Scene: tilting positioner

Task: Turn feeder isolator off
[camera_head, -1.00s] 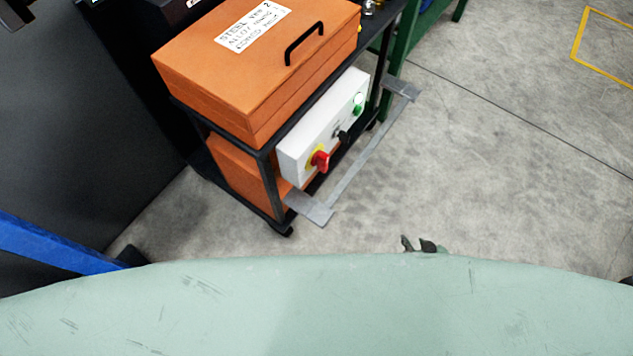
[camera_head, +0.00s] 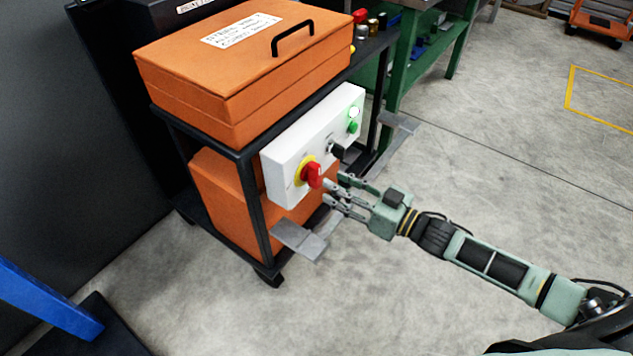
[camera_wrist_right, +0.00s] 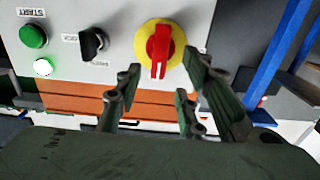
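The feeder isolator is a red rotary handle (camera_head: 313,175) on a yellow disc, on the front of a white control box (camera_head: 285,165). In the right wrist view the red handle (camera_wrist_right: 160,50) stands upright, its grip pointing along the picture's vertical. My right gripper (camera_head: 336,190) is in front of the box, close to the red handle, with its fingers spread and nothing between them. In the right wrist view its fingers (camera_wrist_right: 160,85) are apart below the handle; contact is not visible. My left gripper is not in view.
The box also carries a black selector (camera_head: 338,149), a green button (camera_head: 352,127) and a lit white-green lamp (camera_head: 354,112). An orange case (camera_head: 240,75) sits on the black cart above. A grey metal bracket (camera_head: 300,238) juts out below the box. Open floor lies right.

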